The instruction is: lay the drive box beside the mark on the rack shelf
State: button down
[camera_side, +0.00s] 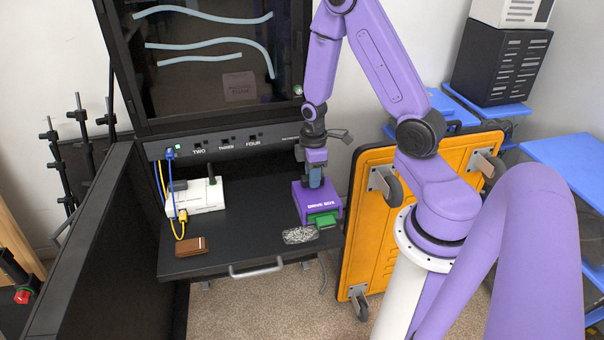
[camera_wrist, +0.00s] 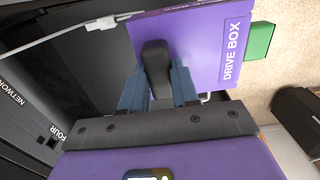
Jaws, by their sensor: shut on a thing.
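The purple drive box (camera_side: 309,192) is at the right end of the black rack shelf (camera_side: 235,240). Its label shows in the wrist view, where the box (camera_wrist: 202,45) fills the upper middle. My gripper (camera_side: 316,178) is above the box, its blue-grey fingers (camera_wrist: 159,88) shut on the box's dark upright grip. I cannot tell whether the box's underside touches the shelf. A green piece (camera_side: 323,220) is at the box's front and also shows in the wrist view (camera_wrist: 259,41). I cannot tell which thing is the mark; a grey speckled patch (camera_side: 300,236) lies just in front of the box.
A white unit (camera_side: 200,199) with blue and yellow cables stands at the shelf's left. A brown wallet-like item (camera_side: 191,247) lies at the front left. The middle of the shelf is clear. An orange wheeled cart (camera_side: 405,160) stands on edge to the right.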

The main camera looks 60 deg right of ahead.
aim_at(317, 190)
jog(key=s, duration=0.1)
jog(key=s+r, duration=0.1)
jog(key=s+a, duration=0.1)
jog(key=shift+a+r, duration=0.1)
jog(key=shift+r, duration=0.15)
jog(key=shift+w+a+m, duration=0.2)
jog(key=shift+w+m, duration=0.2)
jog(key=shift+m, duration=0.1)
jog(key=w+a+f+m, duration=0.1)
jog(key=w+a+m, duration=0.1)
jog(key=w+m, duration=0.6)
jog(key=w+a+f+m, duration=0.2)
jog(key=w+a+m, duration=0.1)
jog(key=w+m, duration=0.6)
jog(key=shift+w, duration=0.2)
jog(key=shift+f, duration=4.55)
jog(key=shift+f, duration=0.35)
